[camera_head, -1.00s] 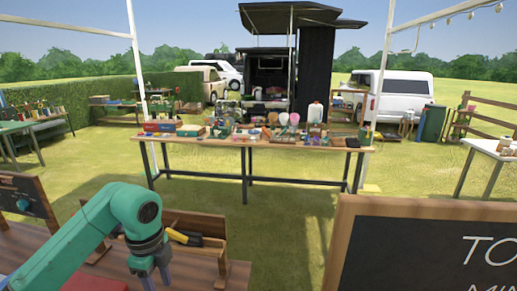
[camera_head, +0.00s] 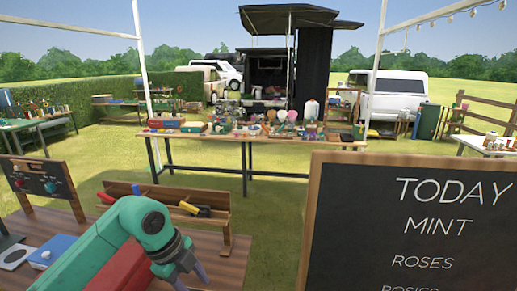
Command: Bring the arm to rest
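My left arm, green, comes in from the lower left and bends down at the wrist. Its gripper (camera_head: 190,278) points down over the wooden bench (camera_head: 228,268) near the bottom of the view. The purple-grey fingertips are small and partly cut off by the bottom edge, so their opening is unclear. I see nothing held in it. My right arm and gripper are not in view.
A wooden rack (camera_head: 205,221) with yellow-and-black handled tools (camera_head: 195,210) stands behind the gripper. A control panel (camera_head: 38,182), a blue box (camera_head: 52,250) and a red box (camera_head: 122,268) are left. A chalkboard (camera_head: 415,225) fills the right. A long table (camera_head: 265,142) stands beyond on grass.

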